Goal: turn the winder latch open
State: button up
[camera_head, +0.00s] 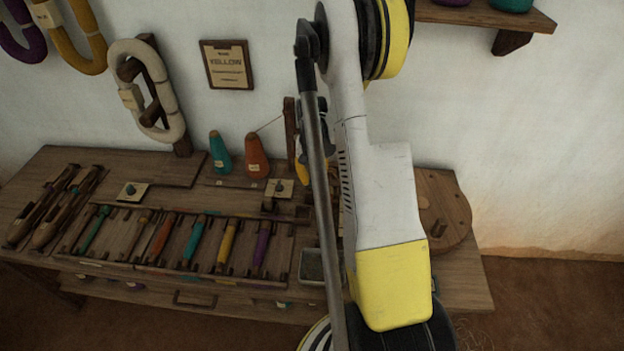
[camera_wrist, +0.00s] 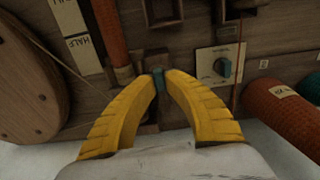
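In the wrist view, a small teal piece (camera_wrist: 158,84), which looks like the winder latch, sits at a dark wooden block on the bench. My gripper (camera_wrist: 160,78) has its two yellow fingers on either side of it, tips close together, with the teal piece filling the narrow gap. The fingers look shut on it, though the exact contact is partly hidden. In the head view my arm covers most of the gripper and the winder; only a bit of yellow shows beside the wooden post (camera_head: 290,130).
A round wooden disc (camera_wrist: 30,85) is at left. In the head view, a rack of colored bobbins (camera_head: 180,240) fills the bench front.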

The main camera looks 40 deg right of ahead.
aim_at(312, 179)
jog(key=shift+o, duration=1.3)
notch_tip(312, 179, up, 12)
